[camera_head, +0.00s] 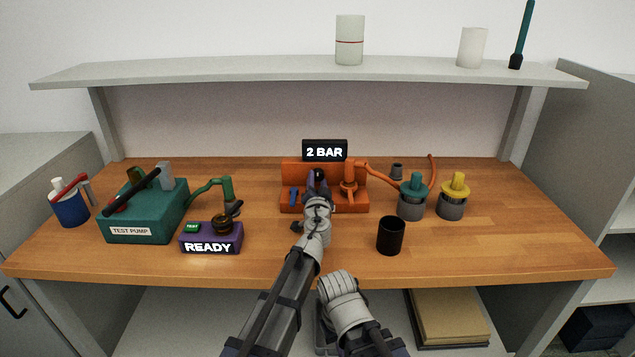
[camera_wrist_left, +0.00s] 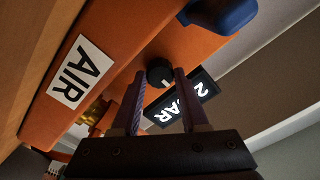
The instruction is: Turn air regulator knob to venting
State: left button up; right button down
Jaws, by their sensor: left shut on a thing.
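The air regulator is an orange block (camera_head: 292,171) at the back middle of the table, under a black display (camera_head: 325,150) reading "2 BAR". In the left wrist view its front carries an AIR label (camera_wrist_left: 80,72). The regulator knob (camera_wrist_left: 159,72) is small, round and black with a white mark, between the tips of my left gripper (camera_wrist_left: 160,78). My left gripper (camera_head: 318,180) is shut on the knob and hides much of the block's middle in the head view. My right arm is folded low at the front; its fingers do not show.
A purple box (camera_head: 212,245) reading "READY" and a teal test pump (camera_head: 150,215) stand left. A black cup (camera_head: 391,236), a teal-topped pot (camera_head: 412,199) and a yellow-topped pot (camera_head: 454,195) stand right. A blue lever (camera_wrist_left: 222,15) is close to the knob. A shelf (camera_head: 240,73) spans the back.

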pick_arm(q)
grip_shut()
jog(key=m, duration=0.8)
jog(key=shift+m, duration=0.4)
jog(key=m, duration=0.4)
jog(key=shift+m, duration=2.5)
jog(key=o, duration=1.2)
grip_release()
jog(key=shift+c, duration=0.2)
